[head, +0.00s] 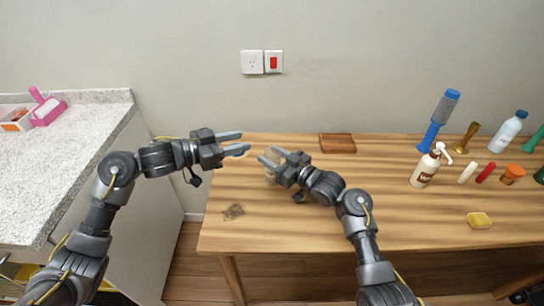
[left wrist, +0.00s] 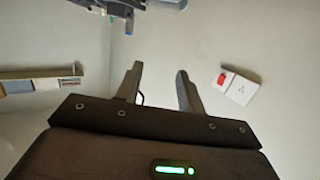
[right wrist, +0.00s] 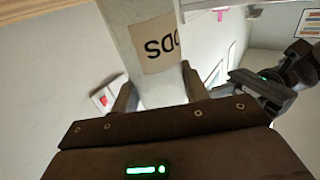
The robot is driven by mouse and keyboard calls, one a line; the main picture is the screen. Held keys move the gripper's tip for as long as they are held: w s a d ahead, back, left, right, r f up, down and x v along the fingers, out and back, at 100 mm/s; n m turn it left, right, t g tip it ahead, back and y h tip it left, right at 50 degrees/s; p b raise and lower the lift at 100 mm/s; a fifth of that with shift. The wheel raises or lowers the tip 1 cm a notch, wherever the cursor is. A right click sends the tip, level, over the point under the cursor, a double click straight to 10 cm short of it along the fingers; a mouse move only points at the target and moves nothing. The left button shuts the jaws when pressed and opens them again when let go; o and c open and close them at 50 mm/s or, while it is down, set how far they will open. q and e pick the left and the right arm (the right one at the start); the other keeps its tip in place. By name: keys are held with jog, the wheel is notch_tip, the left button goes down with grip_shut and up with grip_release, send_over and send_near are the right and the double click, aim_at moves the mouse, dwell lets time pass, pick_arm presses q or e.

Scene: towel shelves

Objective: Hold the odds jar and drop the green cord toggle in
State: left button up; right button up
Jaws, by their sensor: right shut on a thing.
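The odds jar (right wrist: 155,85) is pale, with a beige label whose letters appear upside down in the right wrist view. My right gripper (head: 269,157) is shut on it, with one finger on each side. In the head view the jar is mostly hidden at that gripper. My left gripper (head: 243,142) is open, with its fingers apart and nothing seen between them in the left wrist view (left wrist: 157,78). It faces the right gripper across a small gap, above the table's back left part. I cannot make out the green cord toggle in any view.
The wooden table (head: 300,225) is clear at front centre. A brown block (head: 338,143) lies at the back. A pump bottle (head: 425,170), a blue brush (head: 440,120), a yellow sponge (head: 479,220) and several other items stand or lie right. A speckled counter (head: 70,160) is left.

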pick_arm(q)
jog(key=v, duration=0.5)
jog(key=shift+s+a, duration=0.2)
jog(key=shift+a, duration=0.1)
dwell(0.5)
pick_arm(e)
jog(key=o, duration=1.1)
jog(key=shift+c, duration=0.2)
jog(key=v, duration=1.2)
